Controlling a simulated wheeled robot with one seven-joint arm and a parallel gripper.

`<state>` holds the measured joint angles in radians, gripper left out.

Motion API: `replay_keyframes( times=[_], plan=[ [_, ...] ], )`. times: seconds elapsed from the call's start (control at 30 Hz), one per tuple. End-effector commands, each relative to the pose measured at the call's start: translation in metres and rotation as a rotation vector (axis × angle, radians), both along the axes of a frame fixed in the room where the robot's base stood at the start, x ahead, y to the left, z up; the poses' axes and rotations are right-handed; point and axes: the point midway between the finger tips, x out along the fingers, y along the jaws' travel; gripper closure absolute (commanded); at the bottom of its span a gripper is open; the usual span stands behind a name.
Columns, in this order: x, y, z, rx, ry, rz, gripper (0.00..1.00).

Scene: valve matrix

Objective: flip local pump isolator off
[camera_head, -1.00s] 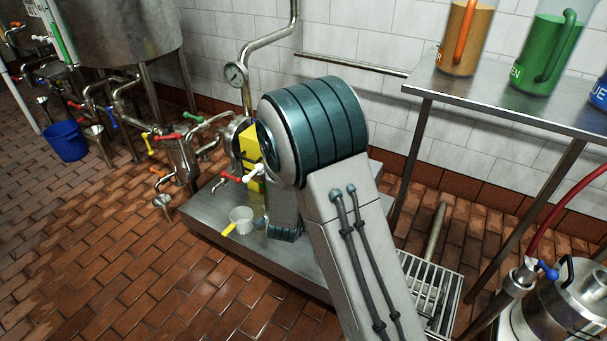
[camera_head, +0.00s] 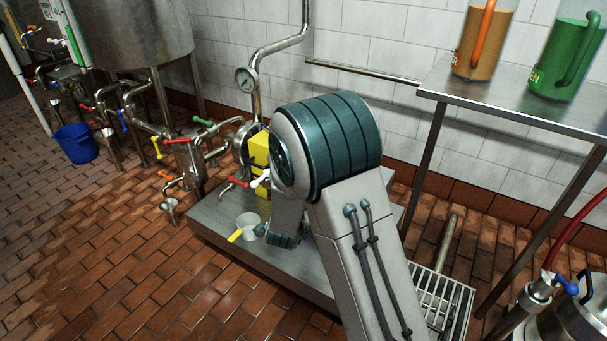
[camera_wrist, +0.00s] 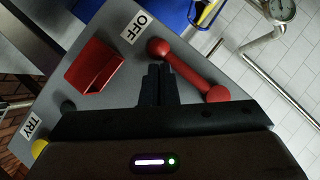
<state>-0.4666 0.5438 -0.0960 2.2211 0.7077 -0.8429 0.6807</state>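In the wrist view a grey panel (camera_wrist: 85,35) carries a white OFF label (camera_wrist: 135,27) and a white TRY label (camera_wrist: 31,126). A red bar handle with rounded ends (camera_wrist: 190,70) lies slantwise below and right of the OFF label. A red block (camera_wrist: 94,67) is on the panel to the left. My gripper (camera_wrist: 159,72) has its two dark fingers together, with nothing seen between them. The fingertips are just below the handle's upper left end; whether they touch it I cannot tell. In the head view my arm hides the gripper and the panel.
A steel shelf (camera_head: 500,115) holds coloured jugs at right. Brick floor is clear at lower left.

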Motion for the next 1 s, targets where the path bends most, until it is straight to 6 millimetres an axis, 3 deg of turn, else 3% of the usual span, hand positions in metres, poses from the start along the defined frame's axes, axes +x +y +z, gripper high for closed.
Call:
replay_keyframes(
  times=[0.27, 0.47, 0.77, 1.0],
  plan=[
    [-0.003, -0.006, -0.001, 0.0, -0.001, -0.003, 1.0],
    [-0.02, -0.03, -0.004, 0.001, -0.002, -0.006, 1.0],
    [-0.095, -0.019, 0.003, -0.002, 0.004, 0.009, 1.0],
    [-0.106, -0.019, 0.005, -0.007, 0.005, 0.003, 1.0]
  ],
)
